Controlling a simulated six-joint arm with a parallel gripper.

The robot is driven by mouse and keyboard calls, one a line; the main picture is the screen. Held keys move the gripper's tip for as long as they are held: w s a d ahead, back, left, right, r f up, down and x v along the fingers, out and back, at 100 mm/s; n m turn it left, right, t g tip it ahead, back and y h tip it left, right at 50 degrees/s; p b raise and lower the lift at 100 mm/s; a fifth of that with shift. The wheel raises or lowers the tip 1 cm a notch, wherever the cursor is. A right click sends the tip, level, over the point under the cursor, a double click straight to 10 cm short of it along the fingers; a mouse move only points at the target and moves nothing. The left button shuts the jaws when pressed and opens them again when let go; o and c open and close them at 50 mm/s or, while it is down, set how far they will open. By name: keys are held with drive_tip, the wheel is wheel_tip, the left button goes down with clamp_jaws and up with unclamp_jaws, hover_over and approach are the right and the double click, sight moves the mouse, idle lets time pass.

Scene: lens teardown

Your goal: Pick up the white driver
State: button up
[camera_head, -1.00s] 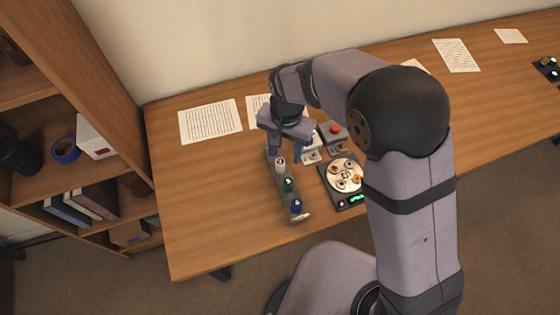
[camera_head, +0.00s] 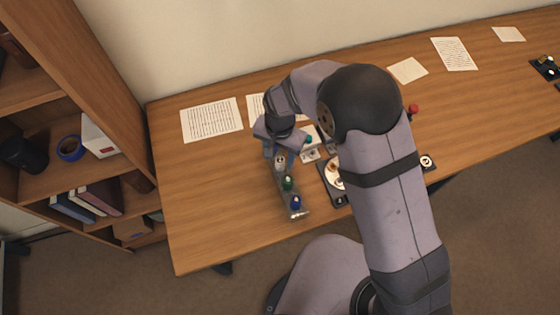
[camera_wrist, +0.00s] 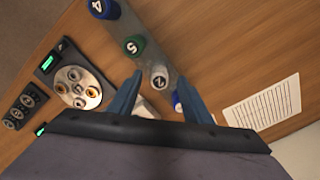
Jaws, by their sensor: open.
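The white driver (camera_head: 280,161), with a dark number on its cap, stands in a grey rack (camera_head: 283,189) near the left part of the table. In the wrist view the white driver (camera_wrist: 159,76) shows between my two fingertips. My gripper (camera_wrist: 158,80) is open and empty, its fingers spread to either side of the cap as seen from the wrist. I cannot tell how far above the cap they are. In the head view my gripper (camera_head: 279,154) is over the rack's far end.
Green (camera_wrist: 133,45) and blue (camera_wrist: 105,8) drivers stand in the same rack. A white-and-blue item (camera_wrist: 177,101) is partly hidden by my right finger. A dark tray with a round parts dish (camera_wrist: 77,83) lies beside the rack. The table left of the rack is clear.

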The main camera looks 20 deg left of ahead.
drive_tip(key=shift+f+p, duration=0.4)
drive_tip(key=shift+f, duration=1)
drive_tip(key=shift+c, duration=0.4)
drive_tip(key=c, duration=1)
drive_tip(key=shift+r, duration=0.1)
